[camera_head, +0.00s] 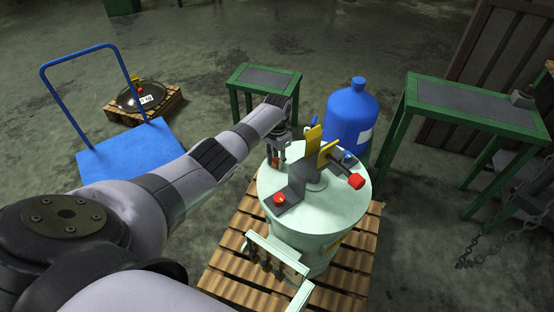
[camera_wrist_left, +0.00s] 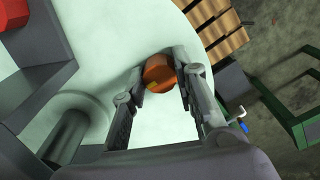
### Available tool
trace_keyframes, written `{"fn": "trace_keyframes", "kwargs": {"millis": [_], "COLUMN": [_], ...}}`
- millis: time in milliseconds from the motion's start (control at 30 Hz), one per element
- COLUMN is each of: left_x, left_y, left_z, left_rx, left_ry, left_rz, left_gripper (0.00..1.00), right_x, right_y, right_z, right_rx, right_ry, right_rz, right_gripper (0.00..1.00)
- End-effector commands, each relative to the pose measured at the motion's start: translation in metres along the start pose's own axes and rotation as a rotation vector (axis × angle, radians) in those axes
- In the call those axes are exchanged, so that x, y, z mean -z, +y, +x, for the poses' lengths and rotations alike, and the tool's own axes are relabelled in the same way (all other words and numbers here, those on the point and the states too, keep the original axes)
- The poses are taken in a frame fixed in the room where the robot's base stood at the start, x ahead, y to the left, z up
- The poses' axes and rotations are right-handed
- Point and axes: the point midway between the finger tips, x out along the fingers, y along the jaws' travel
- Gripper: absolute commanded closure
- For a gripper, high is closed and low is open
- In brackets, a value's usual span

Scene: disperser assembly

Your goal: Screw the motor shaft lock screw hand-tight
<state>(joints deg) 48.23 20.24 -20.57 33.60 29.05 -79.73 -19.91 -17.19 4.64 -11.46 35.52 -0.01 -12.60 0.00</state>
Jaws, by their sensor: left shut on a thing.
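The pale green drum (camera_head: 335,215) stands on a wooden pallet, with a grey bracket assembly (camera_head: 291,196) on its lid. In the left wrist view, an orange round knob (camera_wrist_left: 159,72), which seems to be the lock screw, sits between my left fingertips. My left gripper (camera_head: 276,162) points down at the far left rim of the lid and is shut on this knob; it also shows in the left wrist view (camera_wrist_left: 160,66). The knob's lower part is hidden, so I cannot tell how deep it sits. My right gripper is not in view.
Red knobs (camera_head: 279,198) (camera_head: 356,181) and yellow plates (camera_head: 313,139) stand up on the lid. A blue bottle (camera_head: 348,115) is close behind the drum. Green tables (camera_head: 265,78) (camera_head: 478,110) stand behind and to the right. A blue cart (camera_head: 125,155) is at left.

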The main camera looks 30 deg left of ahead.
Motion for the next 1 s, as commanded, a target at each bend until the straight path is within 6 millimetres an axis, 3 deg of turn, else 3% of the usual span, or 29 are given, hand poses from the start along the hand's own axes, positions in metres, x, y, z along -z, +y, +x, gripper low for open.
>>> {"fn": "trace_keyframes", "kwargs": {"millis": [500, 1000], "left_x": [0.0009, 0.0011], "left_y": [-0.0003, -0.0002], "left_z": [-0.0007, -0.0011], "left_rx": [0.002, 0.002], "left_ry": [0.003, 0.003], "left_rz": [0.325, 0.380], "left_gripper": [1.00, 1.00], "right_x": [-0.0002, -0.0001], "right_y": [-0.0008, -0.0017], "right_z": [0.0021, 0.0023], "right_rx": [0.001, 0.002], "right_ry": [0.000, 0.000], "right_rz": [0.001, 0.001], "right_gripper": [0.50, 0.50]}}
